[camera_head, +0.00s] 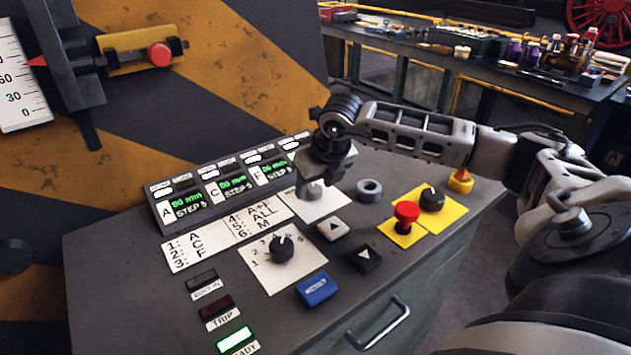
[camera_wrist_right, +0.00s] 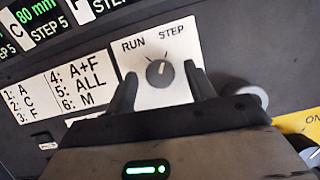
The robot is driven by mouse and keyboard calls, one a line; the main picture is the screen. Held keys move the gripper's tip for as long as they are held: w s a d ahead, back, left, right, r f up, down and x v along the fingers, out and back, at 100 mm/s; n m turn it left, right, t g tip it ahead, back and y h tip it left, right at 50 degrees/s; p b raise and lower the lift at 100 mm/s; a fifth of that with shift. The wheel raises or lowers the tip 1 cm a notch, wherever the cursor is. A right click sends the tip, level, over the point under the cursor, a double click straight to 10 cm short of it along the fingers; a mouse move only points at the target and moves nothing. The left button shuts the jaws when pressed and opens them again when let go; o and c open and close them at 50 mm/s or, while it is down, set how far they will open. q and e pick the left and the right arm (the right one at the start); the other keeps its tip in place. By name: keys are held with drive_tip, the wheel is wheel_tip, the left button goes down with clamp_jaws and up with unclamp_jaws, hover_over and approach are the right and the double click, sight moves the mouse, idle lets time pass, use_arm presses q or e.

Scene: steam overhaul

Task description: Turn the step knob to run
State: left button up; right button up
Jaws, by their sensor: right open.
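The run/step knob (camera_wrist_right: 159,74) is a round grey knob on a white plate (camera_wrist_right: 180,95) marked RUN on the left and STEP on the right, in the right wrist view. Its small light mark points up toward the labels, leaning slightly to the STEP side. In the head view the plate (camera_head: 328,208) is partly covered by my right gripper (camera_head: 313,183), which is over the knob. My right gripper (camera_wrist_right: 160,84) is open, with one finger on each side of the knob in the wrist picture. I cannot tell whether the fingers touch it. My left gripper is not in view.
Nearby on the console stand a grey ring (camera_head: 369,190), a black numbered selector (camera_head: 282,248), up (camera_head: 332,230) and down (camera_head: 366,257) buttons, a red mushroom button (camera_head: 406,215) and a black knob (camera_head: 432,198). Displays (camera_head: 222,188) line the back edge.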

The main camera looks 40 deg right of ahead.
drive_tip(key=shift+f, duration=0.15)
drive_tip(key=c, duration=1)
